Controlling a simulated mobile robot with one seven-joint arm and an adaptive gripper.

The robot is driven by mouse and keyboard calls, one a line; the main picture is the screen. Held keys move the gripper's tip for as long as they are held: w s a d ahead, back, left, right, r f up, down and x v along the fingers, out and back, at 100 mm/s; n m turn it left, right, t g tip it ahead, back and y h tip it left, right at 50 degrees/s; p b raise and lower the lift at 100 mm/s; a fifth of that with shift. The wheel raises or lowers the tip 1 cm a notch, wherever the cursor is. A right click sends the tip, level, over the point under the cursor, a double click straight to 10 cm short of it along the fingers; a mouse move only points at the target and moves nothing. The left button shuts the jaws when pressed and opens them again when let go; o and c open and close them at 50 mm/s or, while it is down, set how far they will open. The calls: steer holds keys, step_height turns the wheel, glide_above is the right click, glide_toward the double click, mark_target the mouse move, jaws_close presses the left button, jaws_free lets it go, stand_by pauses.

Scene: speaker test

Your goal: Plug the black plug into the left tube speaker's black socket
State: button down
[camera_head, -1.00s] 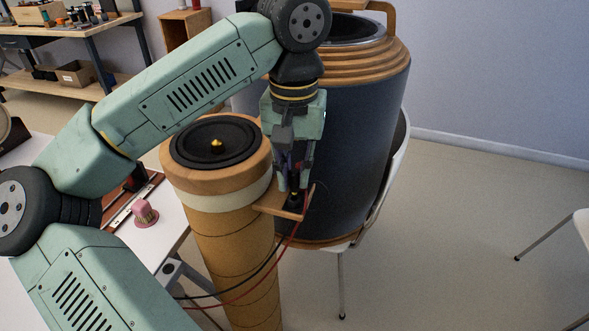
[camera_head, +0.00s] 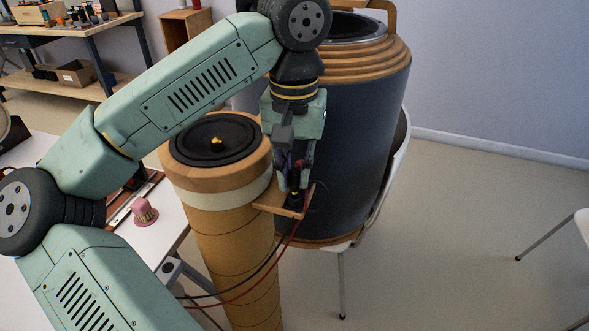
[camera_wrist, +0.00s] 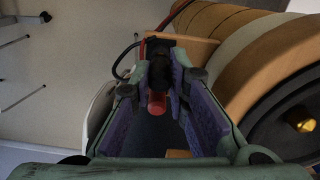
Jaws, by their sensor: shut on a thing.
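The tube speaker (camera_head: 222,182) is a tall wooden column with a pale band and a black cone on top. A small wooden ledge (camera_head: 268,209) juts from its right side; it also shows in the wrist view (camera_wrist: 204,46). My gripper (camera_head: 294,190) points down at this ledge. In the wrist view its purple-padded fingers (camera_wrist: 174,84) are shut on a black plug (camera_wrist: 160,70). A red piece (camera_wrist: 157,104) shows just behind the plug, between the fingers. The plug's tip and the black socket are hidden, so I cannot tell whether they meet.
A large dark barrel-shaped speaker (camera_head: 358,135) stands close behind my gripper, on a white chair (camera_head: 394,180). Black and red cables (camera_head: 232,292) hang across the column. A white table (camera_head: 172,219) with a pink object (camera_head: 144,211) is at left.

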steer(key=shift+f+b, duration=0.8)
steer(key=shift+f, duration=0.1)
stand_by(0.5)
steer(key=c, duration=1.5)
jaws_free()
steer(key=shift+o, duration=0.2)
steer(key=shift+r, duration=0.1)
steer(key=shift+r+p, duration=3.15)
steer(key=shift+r, duration=0.55)
